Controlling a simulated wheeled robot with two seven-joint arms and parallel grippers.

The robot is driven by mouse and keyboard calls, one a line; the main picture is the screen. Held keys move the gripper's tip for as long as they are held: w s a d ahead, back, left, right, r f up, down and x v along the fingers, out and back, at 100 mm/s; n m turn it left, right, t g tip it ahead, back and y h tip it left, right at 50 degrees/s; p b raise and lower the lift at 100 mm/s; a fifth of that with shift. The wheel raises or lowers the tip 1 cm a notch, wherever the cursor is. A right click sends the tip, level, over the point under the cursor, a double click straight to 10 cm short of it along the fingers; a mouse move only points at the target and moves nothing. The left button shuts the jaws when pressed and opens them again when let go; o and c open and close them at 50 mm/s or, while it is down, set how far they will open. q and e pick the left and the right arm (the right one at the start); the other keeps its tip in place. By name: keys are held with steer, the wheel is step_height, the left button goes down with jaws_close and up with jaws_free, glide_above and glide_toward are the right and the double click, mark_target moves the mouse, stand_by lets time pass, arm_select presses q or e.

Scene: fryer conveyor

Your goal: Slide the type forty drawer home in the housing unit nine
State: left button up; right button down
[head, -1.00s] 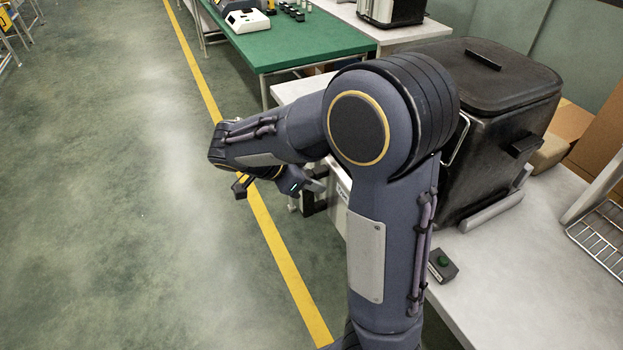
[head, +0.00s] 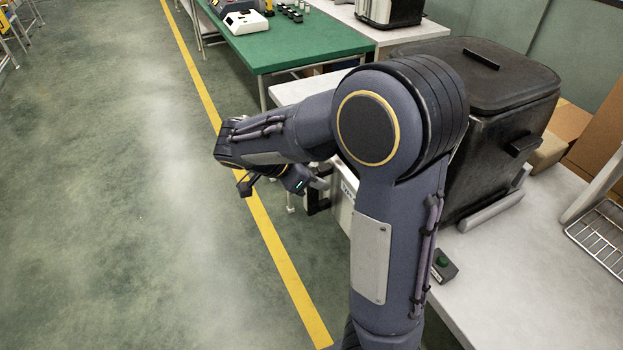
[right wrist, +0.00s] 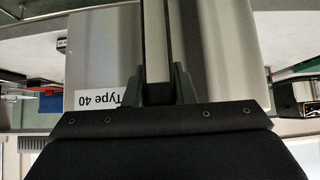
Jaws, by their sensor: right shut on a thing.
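A pale grey drawer front with a "Type 40" label (right wrist: 95,80) fills much of the right wrist view, upside down. In the head view a narrow part of the drawer (head: 342,212) shows beside the white table, mostly hidden behind my right arm. My right gripper (right wrist: 157,78) is shut on the drawer's straight handle bar (right wrist: 155,35). In the head view the right gripper (head: 307,183) is at the drawer's dark handle bracket (head: 318,200). The housing around the drawer and any number nine are hidden. My left gripper is not in view.
A large black lidded bin (head: 510,130) stands on the white table (head: 520,270). A small box with a green button (head: 443,265) sits near the table's front edge. A green table (head: 290,45) stands behind. The floor (head: 120,220) at the left is clear.

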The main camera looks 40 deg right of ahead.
steer(key=s+d+b, duration=0.1)
steer(key=d, duration=0.5)
steer(key=shift+s+d, duration=0.15)
steer(key=shift+s, duration=0.1)
stand_by(0.7)
steer(key=shift+f+b, duration=0.3)
steer(key=shift+b, duration=0.15)
stand_by(0.6)
steer(key=s+d+b, duration=0.2)
steer(key=s+d, duration=0.1)
steer(key=d, duration=0.9)
steer(key=shift+b, duration=0.35)
stand_by(1.4)
steer(key=shift+a, duration=0.15)
steer(key=c, duration=0.8)
jaws_free()
steer(key=shift+f, duration=0.1)
